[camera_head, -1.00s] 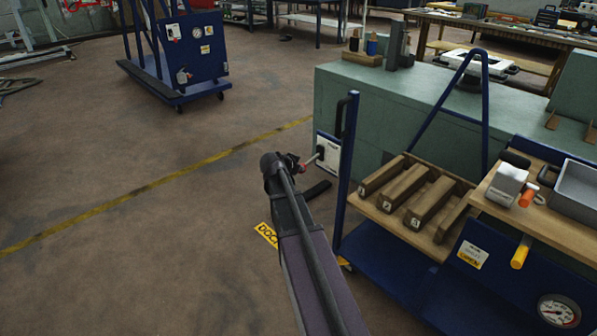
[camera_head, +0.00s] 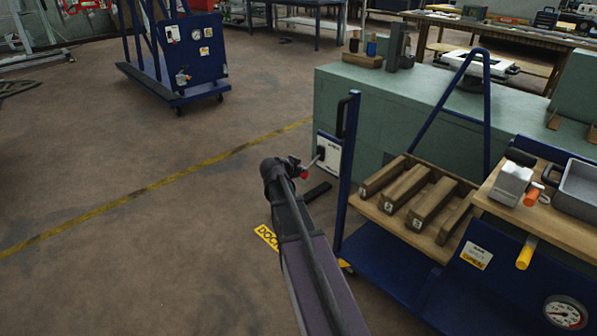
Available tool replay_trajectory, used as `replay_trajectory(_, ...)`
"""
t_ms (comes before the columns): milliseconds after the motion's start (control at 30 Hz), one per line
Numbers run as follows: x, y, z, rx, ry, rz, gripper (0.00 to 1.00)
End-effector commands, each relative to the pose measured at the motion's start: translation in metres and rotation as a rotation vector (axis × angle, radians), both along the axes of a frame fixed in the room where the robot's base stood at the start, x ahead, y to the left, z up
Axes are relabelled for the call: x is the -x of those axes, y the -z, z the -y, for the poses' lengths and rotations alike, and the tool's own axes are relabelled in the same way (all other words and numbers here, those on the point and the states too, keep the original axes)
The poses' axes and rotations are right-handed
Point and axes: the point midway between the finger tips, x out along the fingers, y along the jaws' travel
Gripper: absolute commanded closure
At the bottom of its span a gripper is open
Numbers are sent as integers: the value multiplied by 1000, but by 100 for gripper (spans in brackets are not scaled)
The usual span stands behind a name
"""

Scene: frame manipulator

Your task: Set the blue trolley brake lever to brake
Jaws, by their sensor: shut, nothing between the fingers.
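The blue trolley (camera_head: 375,250) stands at the right, with a tall post at its left end. A white plate (camera_head: 328,152) shows just left of the post. A thin grey lever with a red knob (camera_head: 305,174) sticks out from it, pointing left and down. I cannot read markings that would tell its setting. My gripper (camera_head: 296,163) is at the end of my dark arm, right beside the red knob. It looks shut and empty. The fingers are small and partly hidden, so I cannot tell whether they touch the lever.
The trolley carries wooden blocks (camera_head: 432,203), a grey tray (camera_head: 583,188), orange and yellow handles (camera_head: 526,252) and a gauge (camera_head: 566,312). A green cabinet (camera_head: 400,115) stands behind. A black bar (camera_head: 318,192) lies below the lever.

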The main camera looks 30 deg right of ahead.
Motion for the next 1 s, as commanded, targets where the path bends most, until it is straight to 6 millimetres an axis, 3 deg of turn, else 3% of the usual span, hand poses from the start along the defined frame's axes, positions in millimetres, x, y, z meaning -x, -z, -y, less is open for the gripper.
replay_trajectory(1000,7,-20,-6,0,-1,0,100)
